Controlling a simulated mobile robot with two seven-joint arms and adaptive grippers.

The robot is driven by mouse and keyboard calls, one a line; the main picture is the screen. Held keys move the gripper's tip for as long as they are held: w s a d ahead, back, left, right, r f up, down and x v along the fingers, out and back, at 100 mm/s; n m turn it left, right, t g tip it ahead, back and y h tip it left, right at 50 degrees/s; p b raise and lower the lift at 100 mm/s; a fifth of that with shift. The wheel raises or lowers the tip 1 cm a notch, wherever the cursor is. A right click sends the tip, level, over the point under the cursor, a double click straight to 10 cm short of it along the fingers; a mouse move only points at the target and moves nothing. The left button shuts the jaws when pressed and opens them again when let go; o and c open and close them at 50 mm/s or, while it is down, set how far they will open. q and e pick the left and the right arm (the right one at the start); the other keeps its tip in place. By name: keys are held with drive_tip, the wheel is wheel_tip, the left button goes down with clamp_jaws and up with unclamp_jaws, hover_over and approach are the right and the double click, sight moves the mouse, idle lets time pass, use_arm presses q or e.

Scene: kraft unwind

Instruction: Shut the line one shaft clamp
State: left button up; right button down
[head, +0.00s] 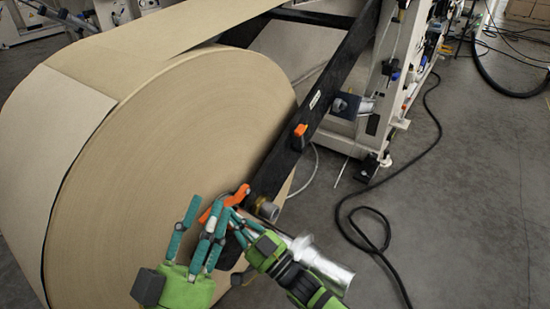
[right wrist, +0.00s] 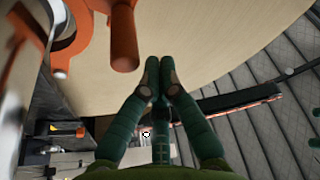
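The clamp's orange lever (head: 224,203) sits at the lower end of a black arm (head: 305,112), beside the grey shaft end (head: 267,210), in front of the big roll. In the right wrist view an orange lever (right wrist: 123,40) hangs at the top, left of the fingertips. My left gripper (head: 207,208) has its teal fingers spread near the lever's left end; nothing shows held between them. My right gripper (head: 232,213) is just below the lever. In its wrist view (right wrist: 160,66) the fingertips are together with nothing between them. Whether either gripper touches the lever is unclear.
The large kraft paper roll (head: 150,170) fills the left. An orange knob (head: 300,130) sits higher on the black arm. A machine frame (head: 390,70) stands at the upper right. A black cable (head: 385,225) lies on the grey floor, which is mostly open at right.

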use_arm(q)
drive_tip(key=shift+s+d+r+m+t+h, duration=0.15)
drive_tip(key=shift+s+r+t+h, duration=0.2)
drive_tip(key=shift+r, duration=0.2)
drive_tip(key=shift+s+r+m+t+h, duration=0.15)
drive_tip(key=shift+s+r+t+h, duration=0.15)
drive_tip(key=shift+s+r, duration=0.2)
use_arm(e)
drive_tip(key=shift+s+a+f, duration=0.15)
drive_tip(key=shift+f, duration=0.4)
